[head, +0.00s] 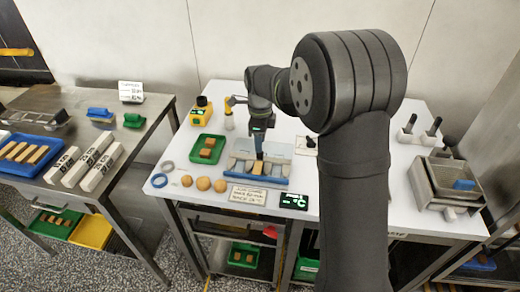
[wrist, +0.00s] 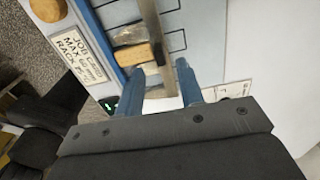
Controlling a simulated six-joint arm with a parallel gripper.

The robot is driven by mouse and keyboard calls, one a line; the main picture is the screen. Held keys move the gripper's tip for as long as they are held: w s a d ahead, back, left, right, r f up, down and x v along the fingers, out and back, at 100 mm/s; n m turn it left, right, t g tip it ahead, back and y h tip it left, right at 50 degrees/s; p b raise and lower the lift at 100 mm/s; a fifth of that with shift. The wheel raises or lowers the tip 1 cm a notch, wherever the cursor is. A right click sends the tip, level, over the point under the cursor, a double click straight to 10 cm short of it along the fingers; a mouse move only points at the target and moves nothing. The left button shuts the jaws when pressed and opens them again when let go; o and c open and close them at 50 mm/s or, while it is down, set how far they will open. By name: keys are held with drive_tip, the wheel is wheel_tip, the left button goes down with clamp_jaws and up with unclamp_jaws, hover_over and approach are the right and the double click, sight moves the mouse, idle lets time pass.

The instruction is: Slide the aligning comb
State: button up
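A pale blue panel with dark lines (head: 277,154) lies near the middle of the white table, with a blue edge along its front. My gripper (head: 259,154) is low over this panel, pointing down. In the wrist view, my gripper's two blue fingers (wrist: 160,66) stand apart. A long grey metal bar (wrist: 151,35), which may be the aligning comb, runs between them; a gap shows on its right side. A tan block (wrist: 133,54) lies beside the bar, close to the left finger. Whether the finger touches it cannot be told. The comb's teeth cannot be made out.
Several round tan pieces (head: 203,183), a sign (head: 258,195) and a dark display (head: 293,201) line the front. Metal trays (head: 440,172) stand right.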

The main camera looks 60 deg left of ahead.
drive_tip(key=shift+f, duration=2.1)
clamp_jaws()
